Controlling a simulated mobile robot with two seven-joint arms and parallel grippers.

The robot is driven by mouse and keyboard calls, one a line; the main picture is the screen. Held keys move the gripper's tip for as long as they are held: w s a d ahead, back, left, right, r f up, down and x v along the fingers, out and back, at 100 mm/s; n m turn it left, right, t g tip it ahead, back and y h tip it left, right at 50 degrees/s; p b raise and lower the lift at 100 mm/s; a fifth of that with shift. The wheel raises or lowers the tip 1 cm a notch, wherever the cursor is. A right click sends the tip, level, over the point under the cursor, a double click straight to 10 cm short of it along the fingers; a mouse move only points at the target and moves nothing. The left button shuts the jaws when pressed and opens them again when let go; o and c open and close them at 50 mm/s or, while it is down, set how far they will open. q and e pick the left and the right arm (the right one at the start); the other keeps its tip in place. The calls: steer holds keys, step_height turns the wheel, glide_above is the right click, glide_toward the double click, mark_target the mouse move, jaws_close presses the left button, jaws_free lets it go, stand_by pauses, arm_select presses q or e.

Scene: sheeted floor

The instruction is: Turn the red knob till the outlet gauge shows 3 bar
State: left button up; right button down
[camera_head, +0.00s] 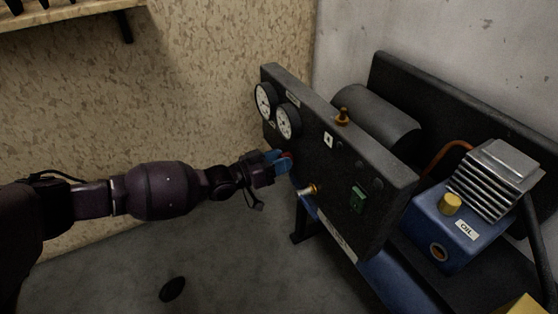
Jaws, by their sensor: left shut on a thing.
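The red knob (288,155) sits on the front of the dark compressor panel (330,190), below the gauges, and is mostly hidden by my gripper. My left gripper (279,160), with blue fingertips, is shut on the red knob. Two round white-faced gauges are at the panel's upper left: one further left (264,99) and one nearer the middle (287,121). Their needles and numbers are too small to read, and I cannot tell which is the outlet gauge. My right gripper is not in view.
A brass outlet fitting (308,190) sticks out of the panel right of the knob, and a green switch (357,199) is further right. A wooden shelf (62,14) is at upper left. The floor (225,265) in front is mostly clear.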

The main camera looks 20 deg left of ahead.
arm_select(q)
steer(key=m+p, duration=0.2)
steer(key=m, duration=0.6)
steer(key=shift+s+d+m+p, duration=0.1)
steer(key=shift+m+p, duration=0.2)
steer(key=shift+m, duration=0.1)
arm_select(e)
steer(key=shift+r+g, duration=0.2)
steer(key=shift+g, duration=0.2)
arm_select(q)
steer(key=shift+f, duration=0.1)
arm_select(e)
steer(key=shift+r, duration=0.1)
arm_select(q)
steer(key=o, duration=0.9)
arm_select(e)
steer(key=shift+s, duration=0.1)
